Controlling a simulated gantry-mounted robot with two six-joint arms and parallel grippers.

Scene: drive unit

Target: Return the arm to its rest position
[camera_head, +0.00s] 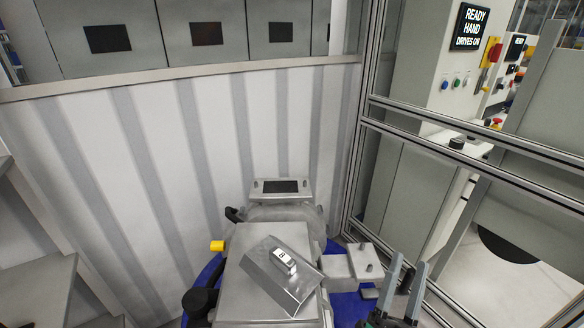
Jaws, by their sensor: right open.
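My right gripper (408,266) is at the lower right of the head view, its two grey fingers pointing up and apart, with nothing between them. It appears just right of a grey block with a peg (365,262) on the side of the drive unit (240,262). I cannot tell whether it touches the block. The drive unit is a grey housing with blue parts below and a tilted metal plate (262,272) on top. My left gripper is not in view.
A striped wall (150,160) closes off the back. A metal frame post (362,130) and rails stand at the right, with a control panel (465,60) behind them. Grey steps (40,290) are at the lower left. A yellow knob (217,246) sticks out left of the unit.

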